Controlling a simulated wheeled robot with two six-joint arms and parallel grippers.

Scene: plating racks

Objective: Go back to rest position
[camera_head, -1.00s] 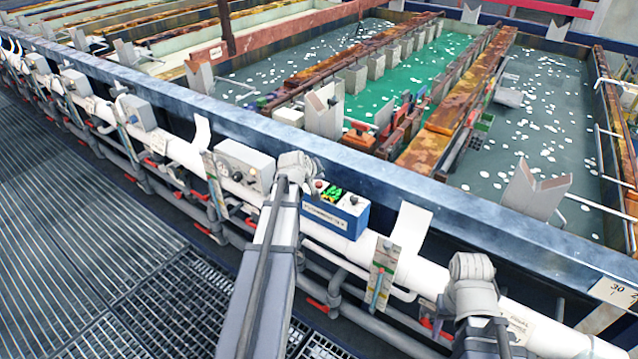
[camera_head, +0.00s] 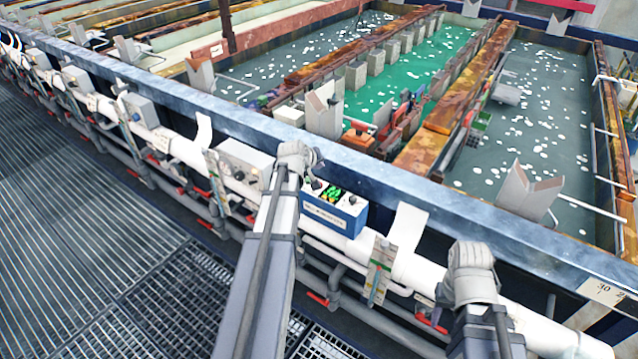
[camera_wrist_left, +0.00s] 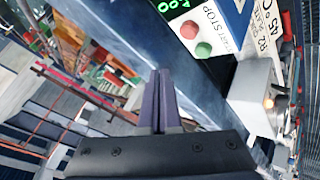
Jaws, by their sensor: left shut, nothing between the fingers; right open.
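My left arm reaches up the middle of the head view, its wrist (camera_head: 297,157) in front of the tank rim, left of a blue-and-white control box (camera_head: 335,209). The fingers are hidden there. In the left wrist view my left gripper (camera_wrist_left: 160,76) is shut, its dark fingers together with nothing between them. The box's face, with a red button (camera_wrist_left: 189,30) and a green button (camera_wrist_left: 203,49), shows up and right of the fingertips, apart from them in the picture. My right arm's wrist (camera_head: 470,268) is at the lower right of the head view; its fingers are hidden.
A long blue tank rim (camera_head: 400,192) crosses the view, with a white pipe (camera_head: 370,245) along its front. Green (camera_head: 388,88) and grey tanks lie behind, with V-shaped supports (camera_head: 528,190). A grey gauge box (camera_head: 243,160) sits left of my left wrist. Metal grating (camera_head: 70,230) fills the lower left.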

